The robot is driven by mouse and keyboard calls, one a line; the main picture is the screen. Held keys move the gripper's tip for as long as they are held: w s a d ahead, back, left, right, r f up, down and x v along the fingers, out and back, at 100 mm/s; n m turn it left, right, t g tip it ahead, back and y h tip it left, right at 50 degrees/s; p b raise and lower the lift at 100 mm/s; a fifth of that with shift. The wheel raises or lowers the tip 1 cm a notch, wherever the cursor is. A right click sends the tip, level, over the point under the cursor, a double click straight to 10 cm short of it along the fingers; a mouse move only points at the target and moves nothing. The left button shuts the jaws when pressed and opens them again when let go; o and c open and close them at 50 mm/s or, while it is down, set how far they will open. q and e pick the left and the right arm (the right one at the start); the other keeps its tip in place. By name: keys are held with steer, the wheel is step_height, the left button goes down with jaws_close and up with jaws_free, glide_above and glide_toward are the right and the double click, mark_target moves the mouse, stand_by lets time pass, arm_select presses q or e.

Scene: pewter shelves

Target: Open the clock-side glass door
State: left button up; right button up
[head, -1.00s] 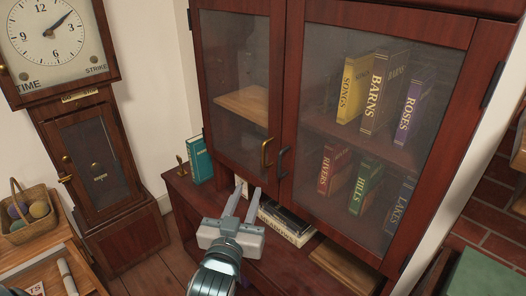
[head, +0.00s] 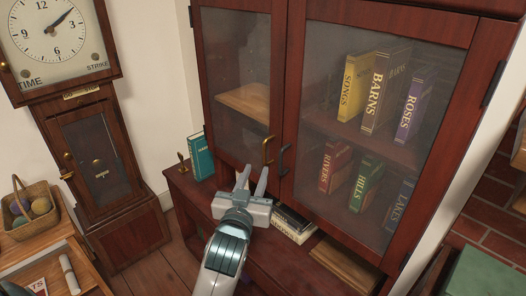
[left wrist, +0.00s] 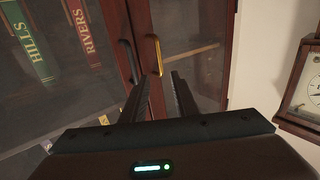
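The clock-side glass door (head: 236,50) is the left door of the dark red cabinet and is closed. Its brass handle (head: 267,150) is near its lower right edge. The handle also shows in the left wrist view (left wrist: 154,54). My left gripper (head: 253,174) is open and empty, with its fingers pointing up just below and left of the brass handle, apart from it. In the left wrist view the two fingers (left wrist: 157,88) are spread, with the brass handle beyond the gap between them. My right gripper is not in view.
The right glass door (head: 385,140) is closed, with a dark handle (head: 283,162) close beside the brass one. Books stand behind it. A teal book (head: 200,158) and a flat stack of books (head: 289,222) are on the lower ledge. The tall clock (head: 100,170) stands at left.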

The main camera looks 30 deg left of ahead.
mark_target(264, 150)
arm_select(q)
steer(key=p+x, duration=0.2)
steer(key=x, duration=0.8)
jaws_close()
